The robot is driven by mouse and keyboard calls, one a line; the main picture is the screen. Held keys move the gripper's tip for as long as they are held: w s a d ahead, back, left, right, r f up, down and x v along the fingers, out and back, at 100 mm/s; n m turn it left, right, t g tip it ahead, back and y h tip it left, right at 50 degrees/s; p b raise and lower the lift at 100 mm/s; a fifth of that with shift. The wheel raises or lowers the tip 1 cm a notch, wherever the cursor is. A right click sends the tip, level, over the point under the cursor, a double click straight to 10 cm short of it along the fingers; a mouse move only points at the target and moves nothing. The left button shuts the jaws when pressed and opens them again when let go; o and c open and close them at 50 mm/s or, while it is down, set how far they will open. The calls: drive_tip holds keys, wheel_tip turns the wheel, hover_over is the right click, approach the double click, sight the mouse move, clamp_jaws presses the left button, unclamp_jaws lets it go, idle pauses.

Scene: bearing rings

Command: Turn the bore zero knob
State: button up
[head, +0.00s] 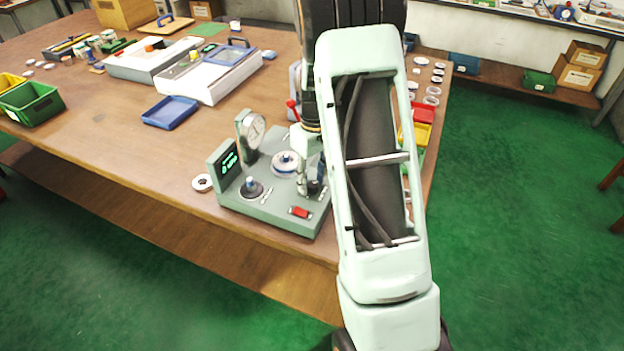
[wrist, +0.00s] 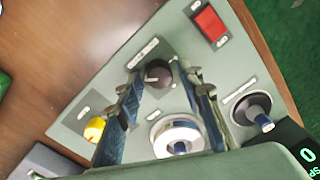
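The grey-green measuring device (head: 280,222) stands near the table's front edge in the head view. A dark round knob with a pale pointer line (wrist: 158,73) sits on its panel in the wrist view, beside a small label too blurred to read. My gripper (wrist: 163,80) is open, with one fingertip on each side of this knob and a visible gap to it. I cannot tell how far above the panel the tips are. In the head view my gripper (head: 308,186) is over the device's right side, partly hidden by my arm.
On the panel are a red rocker switch (wrist: 209,24), a yellow knob (wrist: 95,128), a bearing ring (wrist: 178,136) between the fingers, and a black-based post (wrist: 252,110). The device also carries a dial gauge (head: 252,130) and lit display (head: 228,160). A loose ring (head: 202,183) lies left.

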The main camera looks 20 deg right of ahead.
clamp_jaws()
drive_tip(key=shift+m, duration=0.4)
drive_tip(key=m, duration=0.3)
drive_tip(key=shift+m+b, duration=0.3)
drive_tip(key=shift+m, duration=0.1)
drive_tip(key=m, duration=0.4)
drive_tip(key=shift+d+m, duration=0.15)
drive_tip(key=shift+m, duration=0.55)
drive_tip(key=shift+o, duration=1.4)
unclamp_jaws()
